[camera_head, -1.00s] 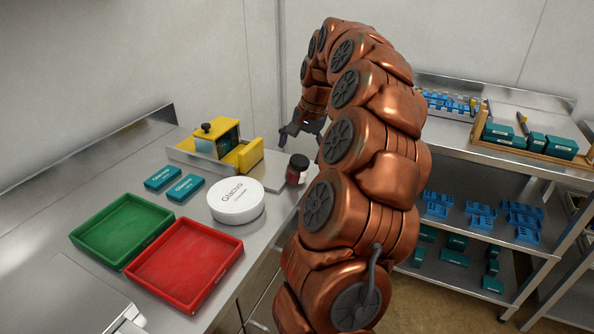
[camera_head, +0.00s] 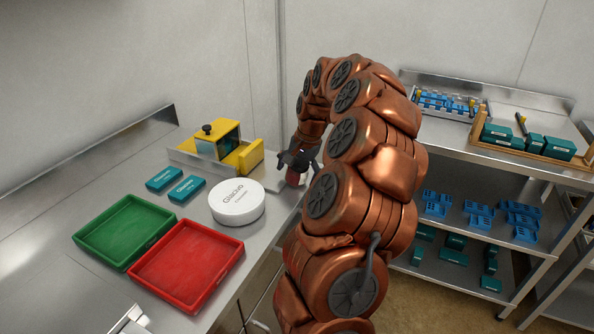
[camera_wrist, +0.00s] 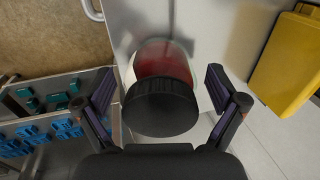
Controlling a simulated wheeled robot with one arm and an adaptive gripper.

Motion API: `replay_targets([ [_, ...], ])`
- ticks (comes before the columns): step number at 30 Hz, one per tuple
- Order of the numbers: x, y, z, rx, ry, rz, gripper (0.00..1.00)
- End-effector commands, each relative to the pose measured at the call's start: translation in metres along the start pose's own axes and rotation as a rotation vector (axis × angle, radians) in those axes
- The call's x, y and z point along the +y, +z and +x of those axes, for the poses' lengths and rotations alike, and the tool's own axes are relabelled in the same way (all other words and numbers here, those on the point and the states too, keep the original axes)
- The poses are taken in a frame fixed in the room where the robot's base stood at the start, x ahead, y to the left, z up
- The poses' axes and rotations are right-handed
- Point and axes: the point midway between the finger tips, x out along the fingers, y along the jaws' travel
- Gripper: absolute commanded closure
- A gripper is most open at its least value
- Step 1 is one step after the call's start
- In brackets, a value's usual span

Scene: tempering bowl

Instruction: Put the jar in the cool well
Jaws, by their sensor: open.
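The jar (camera_head: 292,178) has a dark lid and a red body and stands upright near the bench's right edge, partly hidden by my gripper (camera_head: 297,160). In the wrist view the jar (camera_wrist: 165,107) sits between the two spread fingers of my gripper (camera_wrist: 160,84), with a gap on each side. My gripper is open and holds nothing. A round white unit with lettering on top (camera_head: 237,202) stands to the left of the jar. I cannot tell which thing is the cool well.
A yellow device with a dark window (camera_head: 217,146) stands behind; its yellow part (camera_wrist: 288,62) shows in the wrist view. Teal boxes (camera_head: 186,188), a green tray (camera_head: 122,230) and a red tray (camera_head: 188,266) are on the left. A steel shelf unit (camera_head: 470,150) stands right.

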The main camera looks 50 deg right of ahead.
Motion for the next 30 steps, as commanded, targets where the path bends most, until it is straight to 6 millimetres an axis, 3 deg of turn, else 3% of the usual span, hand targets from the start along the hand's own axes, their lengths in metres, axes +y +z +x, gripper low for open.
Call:
replay_targets([
  [4,0.0000,-0.0002,-0.0002,0.001,0.000,0.000,0.07],
  [27,-0.0002,-0.0001,-0.0004,0.000,0.000,0.000,0.87],
  [30,-0.0001,-0.0001,-0.0003,0.000,0.000,0.000,0.90],
])
